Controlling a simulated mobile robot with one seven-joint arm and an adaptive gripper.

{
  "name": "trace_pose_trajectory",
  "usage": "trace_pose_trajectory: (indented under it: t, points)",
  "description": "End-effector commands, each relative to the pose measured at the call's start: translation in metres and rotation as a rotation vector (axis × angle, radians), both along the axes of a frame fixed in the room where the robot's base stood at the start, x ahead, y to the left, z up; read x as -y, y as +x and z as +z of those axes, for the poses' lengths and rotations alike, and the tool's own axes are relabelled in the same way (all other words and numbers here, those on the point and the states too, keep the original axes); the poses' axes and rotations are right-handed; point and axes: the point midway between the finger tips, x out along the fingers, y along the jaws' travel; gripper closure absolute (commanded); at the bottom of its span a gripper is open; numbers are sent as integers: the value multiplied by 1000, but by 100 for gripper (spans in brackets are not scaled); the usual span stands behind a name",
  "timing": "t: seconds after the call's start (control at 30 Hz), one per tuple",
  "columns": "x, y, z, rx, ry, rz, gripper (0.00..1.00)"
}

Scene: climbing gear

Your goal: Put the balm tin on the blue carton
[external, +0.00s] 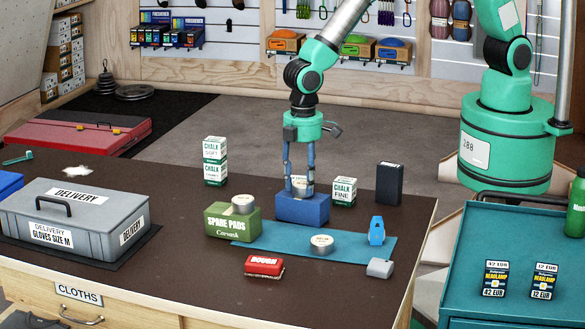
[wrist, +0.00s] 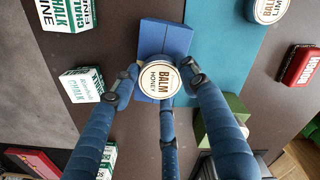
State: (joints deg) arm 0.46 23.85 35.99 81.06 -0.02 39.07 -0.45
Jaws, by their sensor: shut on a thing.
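The balm tin (external: 301,186), a round tin with a white lid, is between my gripper's fingertips (external: 299,178) over the blue carton (external: 302,210). In the wrist view the lid of the balm tin (wrist: 157,80) reads "BALM HONEY", and the fingers (wrist: 161,76) close around its sides. The blue carton (wrist: 166,42) shows beneath and beyond it. The tin is at the carton's top face; I cannot tell whether it touches or hangs just above. My gripper is shut on the tin and points down.
A green spare pads carton (external: 232,224) with another tin (external: 242,204) on top stands at left. A third tin (external: 322,244) lies on the blue mat (external: 275,240). A red brush (external: 263,267) lies in front.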

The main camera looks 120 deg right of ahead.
Motion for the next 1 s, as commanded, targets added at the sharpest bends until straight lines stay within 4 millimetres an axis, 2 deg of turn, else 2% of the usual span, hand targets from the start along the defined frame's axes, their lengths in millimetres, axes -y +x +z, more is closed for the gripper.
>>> trace_pose_trajectory:
  t: [0.17,0.2,0.27,0.3,0.73,0.87,1.0]
  points:
    - [0,0,-2,0,0,0,83]
    - [0,0,-2,0,0,0,52]
    - [0,0,-2,0,0,0,41]
    - [0,0,-2,0,0,0,38]
    - [0,0,3,0,0,0,38]
    - [0,0,13,0,0,0,38]
    - [0,1,31,2,0,0,38]
